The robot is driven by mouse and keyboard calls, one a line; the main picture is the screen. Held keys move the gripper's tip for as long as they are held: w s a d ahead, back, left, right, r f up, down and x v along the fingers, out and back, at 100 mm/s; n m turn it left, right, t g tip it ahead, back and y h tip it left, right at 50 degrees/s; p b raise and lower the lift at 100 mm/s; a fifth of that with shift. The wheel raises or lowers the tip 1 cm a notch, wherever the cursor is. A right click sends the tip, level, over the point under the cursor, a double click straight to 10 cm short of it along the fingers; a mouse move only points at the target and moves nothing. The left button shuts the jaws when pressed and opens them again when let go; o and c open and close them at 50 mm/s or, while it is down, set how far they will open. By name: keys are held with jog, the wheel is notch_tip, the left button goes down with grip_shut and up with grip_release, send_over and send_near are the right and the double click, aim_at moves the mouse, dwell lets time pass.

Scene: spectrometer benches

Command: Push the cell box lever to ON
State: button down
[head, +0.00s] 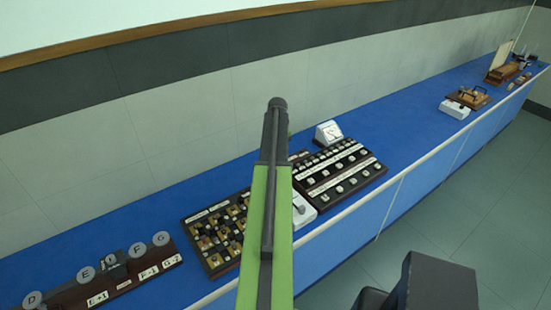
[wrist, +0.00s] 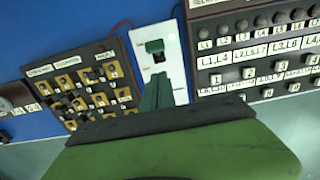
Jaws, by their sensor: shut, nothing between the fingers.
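The cell box (wrist: 168,35) is the white box in the middle of the wrist view, between two dark panels. A small dark green part, which looks like its lever (wrist: 154,46), stands on its face above a dark slot. My gripper (wrist: 157,85) is shut and empty. Its fingertips are just below the slot in the picture, over the lower part of the box. I cannot tell whether they touch it. In the head view the cell box (head: 303,211) is partly hidden behind my arm, and my gripper is hidden there.
A dark board with yellowish plugs (wrist: 83,90) lies left of the box, and a labelled knob panel (wrist: 255,55) lies right. A white meter (head: 328,133) stands behind. Labelled discs (head: 110,265) are at far left.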

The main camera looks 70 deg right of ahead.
jog(key=r+p, duration=0.1)
jog(key=r, duration=0.2)
jog(key=r+p, duration=0.1)
jog(key=shift+w+d+r+p, duration=0.15)
jog(key=shift+w+r+p, duration=0.1)
jog(key=shift+p, duration=0.1)
